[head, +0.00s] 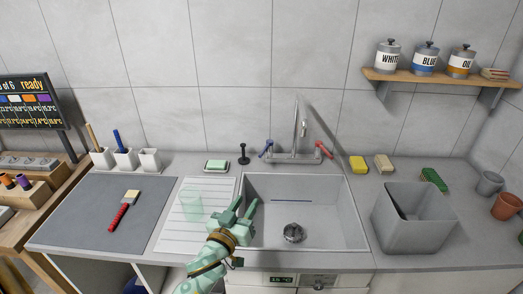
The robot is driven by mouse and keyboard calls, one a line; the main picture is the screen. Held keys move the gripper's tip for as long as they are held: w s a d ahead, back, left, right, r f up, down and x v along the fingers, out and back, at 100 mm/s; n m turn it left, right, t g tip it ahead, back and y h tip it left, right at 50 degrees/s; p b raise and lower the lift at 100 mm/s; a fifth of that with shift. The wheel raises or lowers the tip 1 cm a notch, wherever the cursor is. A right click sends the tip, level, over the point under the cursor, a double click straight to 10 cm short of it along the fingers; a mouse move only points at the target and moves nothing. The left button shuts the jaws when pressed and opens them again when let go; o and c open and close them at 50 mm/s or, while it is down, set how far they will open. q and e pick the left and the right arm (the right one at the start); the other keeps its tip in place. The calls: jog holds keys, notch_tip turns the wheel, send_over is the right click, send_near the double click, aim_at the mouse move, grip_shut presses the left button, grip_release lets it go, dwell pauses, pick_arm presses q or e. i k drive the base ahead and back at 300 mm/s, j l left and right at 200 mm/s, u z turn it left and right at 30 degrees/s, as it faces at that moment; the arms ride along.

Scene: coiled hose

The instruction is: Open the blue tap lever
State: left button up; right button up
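The blue tap lever (266,149) sits at the left end of the tap (294,156) behind the sink. The red lever (325,150) is at its right end. My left gripper (245,203) is over the left part of the sink basin, in front of and below the blue lever in the picture. It is apart from the lever. Its two green fingers are spread with nothing seen between them. My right gripper is out of view.
The sink basin (335,235) has a drain (293,233). Left are a clear glass (192,204), green soap (216,165), a black stopper (243,153) and a red-handled brush (124,210). Right are sponges (358,165) and a grey bin (411,228).

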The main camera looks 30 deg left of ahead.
aim_at(269, 142)
jog(key=i+j, duration=0.65)
jog(key=i, duration=0.05)
